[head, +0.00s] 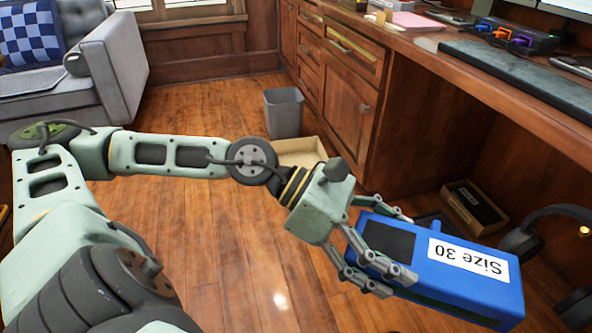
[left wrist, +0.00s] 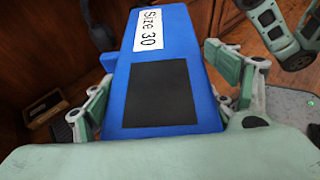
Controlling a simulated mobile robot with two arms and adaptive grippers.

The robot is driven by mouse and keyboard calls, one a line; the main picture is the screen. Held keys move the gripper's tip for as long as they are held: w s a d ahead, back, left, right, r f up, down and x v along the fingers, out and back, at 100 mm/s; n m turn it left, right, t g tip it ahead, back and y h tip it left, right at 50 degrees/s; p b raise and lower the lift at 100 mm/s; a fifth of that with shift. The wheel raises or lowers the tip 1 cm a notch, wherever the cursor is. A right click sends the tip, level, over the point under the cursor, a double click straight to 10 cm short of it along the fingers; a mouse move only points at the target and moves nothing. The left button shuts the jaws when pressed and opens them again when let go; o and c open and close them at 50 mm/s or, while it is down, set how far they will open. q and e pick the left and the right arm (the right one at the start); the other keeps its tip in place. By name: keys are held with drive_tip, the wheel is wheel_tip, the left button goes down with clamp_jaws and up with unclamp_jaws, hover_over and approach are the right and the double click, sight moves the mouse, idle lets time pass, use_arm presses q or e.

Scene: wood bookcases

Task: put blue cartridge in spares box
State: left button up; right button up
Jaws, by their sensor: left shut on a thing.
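The blue cartridge (head: 450,275) is a long blue block with a white "Size 30" label, upside down in the head view, and a dark panel. My left gripper (head: 400,246) is shut on its near end, with fingers on both sides, and holds it above the floor. The cartridge also fills the middle of the left wrist view (left wrist: 205,105). An open cardboard box (head: 298,147) stands on the floor behind my left arm, partly hidden. Another open box (head: 462,212) under the desk holds a dark item. I cannot tell which is the spares box. My right gripper is not in view.
A grey bin (head: 284,112) stands beside the box behind my arm. Wooden drawers (head: 335,90) and the desk (head: 470,95) line the right side. Headphones (head: 545,235) are near the cartridge's right end. A grey sofa (head: 105,65) is at the far left. Open wooden floor lies between.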

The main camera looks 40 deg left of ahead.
sight(413, 266)
use_arm(q)
drive_tip(key=s+d+r+m+g, duration=0.2)
drive_tip(key=d, duration=0.1)
drive_tip(key=shift+s+d+h, duration=0.1)
drive_tip(key=shift+s+h, duration=0.05)
drive_tip(key=shift+h, duration=0.25)
drive_tip(key=shift+s+d+r+m+g, duration=0.3)
drive_tip(key=shift+s+r+m+g, duration=0.1)
drive_tip(key=shift+g, duration=0.2)
